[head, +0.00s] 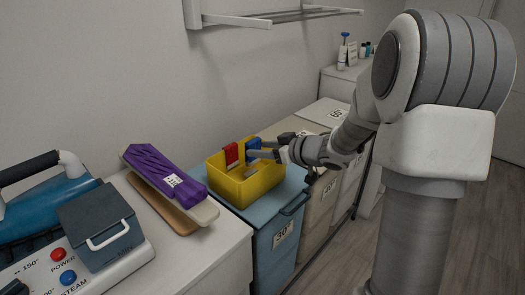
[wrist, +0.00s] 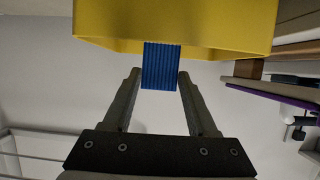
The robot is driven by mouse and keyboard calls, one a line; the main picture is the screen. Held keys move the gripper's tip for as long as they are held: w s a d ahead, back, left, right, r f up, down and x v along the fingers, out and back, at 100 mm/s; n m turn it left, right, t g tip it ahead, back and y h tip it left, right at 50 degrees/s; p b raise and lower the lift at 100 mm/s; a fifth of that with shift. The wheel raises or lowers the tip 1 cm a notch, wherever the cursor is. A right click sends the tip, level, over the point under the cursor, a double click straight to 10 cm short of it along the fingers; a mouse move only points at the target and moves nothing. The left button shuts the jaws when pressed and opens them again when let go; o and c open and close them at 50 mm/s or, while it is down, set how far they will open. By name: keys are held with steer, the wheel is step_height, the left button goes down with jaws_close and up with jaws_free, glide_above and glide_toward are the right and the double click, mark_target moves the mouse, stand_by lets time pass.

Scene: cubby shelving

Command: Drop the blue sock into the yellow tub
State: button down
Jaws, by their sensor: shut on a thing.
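The yellow tub (head: 246,188) stands on a blue bin unit in the head view. Its yellow wall (wrist: 180,30) fills the top of the wrist view. The blue sock (head: 254,144) shows at the tub's back right side, by my fingertips. In the wrist view the ribbed blue sock (wrist: 160,66) lies between the two fingers, its far end hidden by the tub wall. My gripper (wrist: 159,76) is shut on the sock. In the head view my gripper (head: 257,152) reaches over the tub from the right. Whether the sock touches the tub is unclear.
A red item (head: 231,153) stands at the tub's back left rim. A purple folded item (head: 165,175) lies on a board left of the tub. A steam iron station (head: 85,235) is at the far left. A wall rack (head: 270,18) hangs above.

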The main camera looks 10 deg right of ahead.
steer(key=shift+f, duration=0.4)
steer(key=shift+c, duration=0.6)
jaws_free()
steer(key=p+v, duration=0.6)
steer(key=v, duration=1.1)
steer(key=shift+s+r, duration=0.15)
steer(key=shift+s, duration=0.1)
steer(key=shift+w, duration=0.1)
